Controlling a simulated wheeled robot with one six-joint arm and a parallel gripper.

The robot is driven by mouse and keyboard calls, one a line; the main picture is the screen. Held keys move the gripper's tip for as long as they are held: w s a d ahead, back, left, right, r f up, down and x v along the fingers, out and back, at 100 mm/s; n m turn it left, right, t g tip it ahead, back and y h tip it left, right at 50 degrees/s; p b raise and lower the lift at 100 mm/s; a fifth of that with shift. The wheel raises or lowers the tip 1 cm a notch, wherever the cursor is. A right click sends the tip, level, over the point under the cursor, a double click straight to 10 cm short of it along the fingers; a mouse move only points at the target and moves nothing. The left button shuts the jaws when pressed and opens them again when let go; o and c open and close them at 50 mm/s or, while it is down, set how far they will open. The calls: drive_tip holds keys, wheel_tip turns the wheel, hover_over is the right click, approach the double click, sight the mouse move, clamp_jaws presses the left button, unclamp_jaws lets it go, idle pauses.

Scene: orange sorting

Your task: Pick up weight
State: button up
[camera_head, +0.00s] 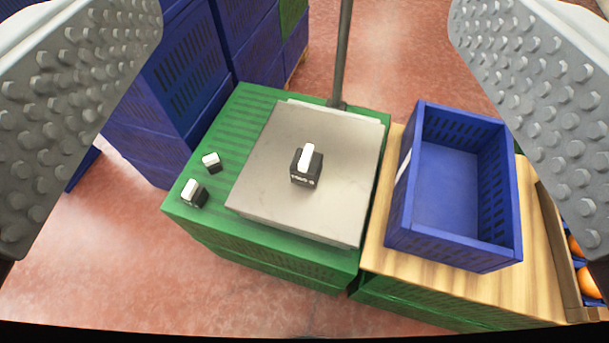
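A black weight (306,169) with a white handle stands near the middle of the metal scale plate (275,202). A second black and white weight (194,194) stands on the green crate top to the left of the scale. A smaller weight (211,162) stands just behind it. My gripper (308,110) is wide open, its two studded grey fingers at the upper left and upper right edges of the view. Nothing is between the fingers, and they are apart from all the weights, which lie beyond them.
The scale rests on green crates (260,262) with a grey pole (342,55) rising at its back. An empty blue crate (446,183) stands on a wooden board (400,268) to the right. Oranges (588,283) show at the right edge. Stacked blue crates (185,90) stand at back left.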

drive_tip(key=w+f+m+g, duration=0.1)
drive_tip(key=w+f+g, duration=0.7)
drive_tip(key=w+f, duration=0.45)
drive_tip(key=m+g, duration=0.2)
drive_tip(key=g, duration=0.7)
hover_over(306, 154)
wheel_tip(306, 154, down, 14)
drive_tip(key=f, duration=1.2)
drive_tip(key=shift+s+f, duration=0.2)
drive_tip(key=shift+s, duration=0.15)
drive_tip(key=shift+w+f, duration=0.15)
drive_tip(key=shift+f, duration=1.15)
drive_tip(key=shift+w+f, duration=0.15)
drive_tip(key=shift+f, duration=1.15)
drive_tip(key=shift+c, duration=0.5)
